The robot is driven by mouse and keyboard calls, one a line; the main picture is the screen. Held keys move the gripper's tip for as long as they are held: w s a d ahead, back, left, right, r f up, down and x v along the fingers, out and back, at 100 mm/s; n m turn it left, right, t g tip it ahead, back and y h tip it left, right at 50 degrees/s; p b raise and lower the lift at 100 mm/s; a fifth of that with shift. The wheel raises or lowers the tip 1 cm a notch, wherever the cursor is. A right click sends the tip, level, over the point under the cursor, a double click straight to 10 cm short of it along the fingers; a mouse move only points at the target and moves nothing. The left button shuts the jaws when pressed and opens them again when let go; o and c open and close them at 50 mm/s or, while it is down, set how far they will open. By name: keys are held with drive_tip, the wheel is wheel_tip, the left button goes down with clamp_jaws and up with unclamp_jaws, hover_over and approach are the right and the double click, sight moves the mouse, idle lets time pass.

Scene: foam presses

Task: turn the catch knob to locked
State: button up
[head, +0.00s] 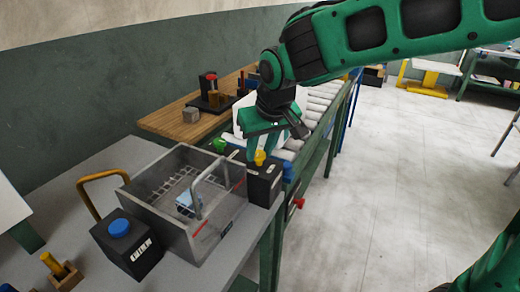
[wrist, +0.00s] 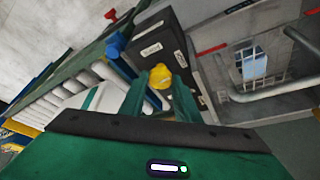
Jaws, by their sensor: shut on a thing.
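The yellow catch knob (head: 260,158) sits on a black box (head: 262,187) at the right side of the grey press. My green gripper (head: 261,149) reaches down onto the knob from above. In the wrist view the yellow knob (wrist: 160,77) is between the two green fingertips (wrist: 161,88), which are closed on it. The black box (wrist: 158,40) carries small white labels, too small to read, so I cannot tell which label the knob points to. The fingers hide part of the knob.
The grey press (head: 190,225) has an arched handle (head: 203,172) and a light blue piece (head: 188,203) inside. A black box with a blue button (head: 119,228) stands at its left. A roller conveyor (head: 318,100) and a wooden bench (head: 165,122) lie behind. Open floor is at right.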

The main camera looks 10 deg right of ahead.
drive_tip(key=shift+w+r+m, duration=0.2)
drive_tip(key=shift+m, duration=0.5)
drive_tip(key=shift+h, duration=0.3)
drive_tip(key=o, duration=0.9)
drive_tip(key=shift+c, duration=0.2)
drive_tip(key=shift+o, duration=0.8)
drive_tip(key=shift+s+f, duration=0.1)
drive_tip(key=shift+f, duration=0.05)
drive_tip(key=v, duration=1)
drive_tip(key=shift+s+r, duration=0.15)
drive_tip(key=shift+r, duration=0.2)
